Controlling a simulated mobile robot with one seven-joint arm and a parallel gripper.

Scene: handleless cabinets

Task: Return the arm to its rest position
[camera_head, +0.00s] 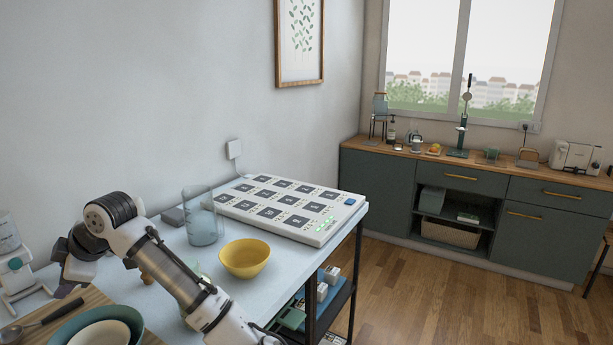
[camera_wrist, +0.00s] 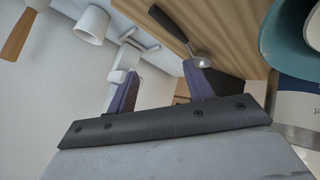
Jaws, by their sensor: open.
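My arm (camera_head: 170,265) reaches over the table (camera_head: 170,310) at the left of the head view and bends back on itself. My gripper (camera_head: 66,290) is low at the far left, above the table near the wooden board. In the wrist view my gripper (camera_wrist: 160,88) shows its two purple-grey fingers well apart. No object is held between them. A ladle (camera_wrist: 172,28) with a dark handle lies on the wooden board (camera_wrist: 225,20) beyond the fingers.
A teal bowl (camera_head: 65,325) stands on the board close to my gripper. A white stand (camera_head: 15,270) is at the far left. A yellow bowl (camera_head: 245,260), a glass beaker (camera_head: 202,225) and a white panel (camera_head: 285,205) stand to the right. The floor (camera_head: 440,300) is clear.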

